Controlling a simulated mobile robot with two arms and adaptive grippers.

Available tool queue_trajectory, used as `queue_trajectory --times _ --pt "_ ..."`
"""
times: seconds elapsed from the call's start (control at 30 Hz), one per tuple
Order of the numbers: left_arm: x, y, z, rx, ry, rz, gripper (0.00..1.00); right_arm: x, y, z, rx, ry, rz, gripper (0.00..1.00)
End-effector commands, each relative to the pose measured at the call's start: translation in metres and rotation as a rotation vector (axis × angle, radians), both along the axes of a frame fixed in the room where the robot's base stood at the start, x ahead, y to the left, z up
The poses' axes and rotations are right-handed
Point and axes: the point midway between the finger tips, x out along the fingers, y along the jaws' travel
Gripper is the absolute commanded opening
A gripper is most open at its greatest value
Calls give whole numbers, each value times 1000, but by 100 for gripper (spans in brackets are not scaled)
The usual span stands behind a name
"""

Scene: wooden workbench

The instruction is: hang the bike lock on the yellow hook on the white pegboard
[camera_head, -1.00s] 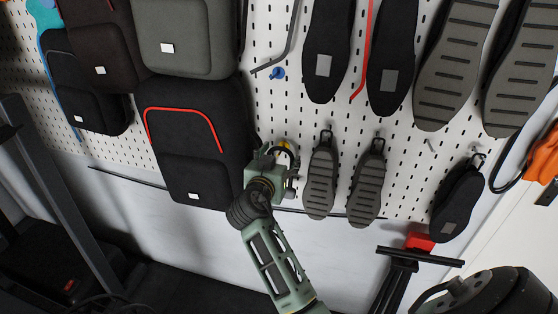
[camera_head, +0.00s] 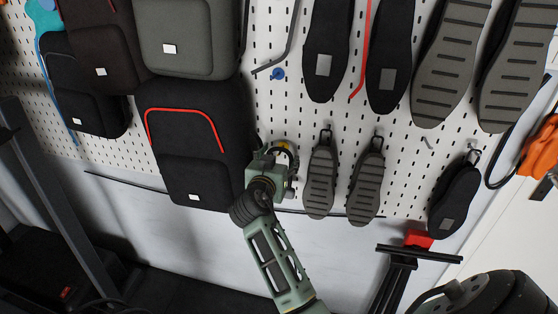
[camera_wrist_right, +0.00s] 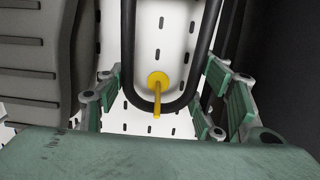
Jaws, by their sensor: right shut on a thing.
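The bike lock is a black U-shaped loop (camera_wrist_right: 190,88) in the right wrist view. In the head view it is a small dark curve (camera_head: 291,152) at my right gripper. The yellow hook (camera_wrist_right: 158,82) sticks out of the board inside the loop, and its rod crosses the loop's curved end in the picture. I cannot tell whether they touch. In the head view a bit of yellow (camera_head: 283,147) shows just above the gripper. My right gripper (camera_head: 281,161) is shut on the lock, with fingers on both sides of it. My left gripper is out of view.
The white pegboard (camera_head: 270,110) is crowded. A black bag with red trim (camera_head: 195,125) hangs close left of the gripper. Small grey soles (camera_head: 320,180) hang close right. A blue peg (camera_head: 278,74) and larger soles (camera_head: 328,40) are above.

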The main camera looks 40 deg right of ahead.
Motion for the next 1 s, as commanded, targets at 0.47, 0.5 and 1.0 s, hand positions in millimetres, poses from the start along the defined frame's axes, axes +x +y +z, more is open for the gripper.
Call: queue_trajectory --times 0.47,0.5,1.0 --pt "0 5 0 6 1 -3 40 0 0 1 -1 -1 0 84" --pt "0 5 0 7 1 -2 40 0 0 1 -1 -1 0 84" --pt "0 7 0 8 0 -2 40 1 0 63 2 -7 0 84"
